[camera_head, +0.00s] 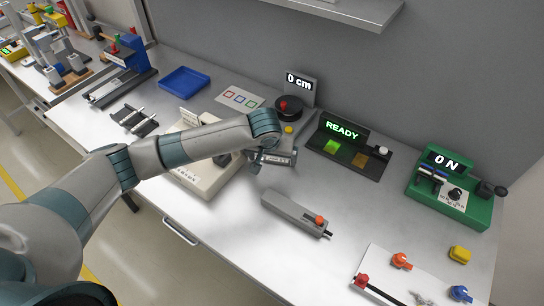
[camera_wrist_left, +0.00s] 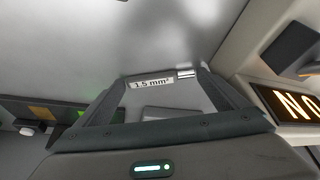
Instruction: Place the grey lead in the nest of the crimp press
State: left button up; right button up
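My left gripper (camera_head: 274,158) hangs over the middle of the table, just right of a beige machine (camera_head: 196,184), which looks like the crimp press. In the left wrist view its two dark fingers (camera_wrist_left: 165,76) stand apart with a grey piece between their tips. That piece carries a "1.5 mm²" label (camera_wrist_left: 151,83) and a small silver end; it looks like the grey lead. The beige machine shows at the right of the wrist view with an orange lit display (camera_wrist_left: 292,103) starting "NO". My arm covers much of the machine, and its nest is hidden. My right gripper is not in view.
A grey block with an orange button (camera_head: 297,213) lies in front of the gripper. A dark "READY" station (camera_head: 347,148) stands to the right, then a green "0 N" device (camera_head: 452,190). A blue tray (camera_head: 184,82) is behind. Orange and blue pieces lie at front right.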

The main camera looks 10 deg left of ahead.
pick_arm(q)
jog(key=shift+v, duration=0.8)
jog(key=b+v, duration=0.2)
jog(key=v, duration=0.8)
jog(key=shift+r, duration=0.35)
jog(key=shift+c, duration=0.4)
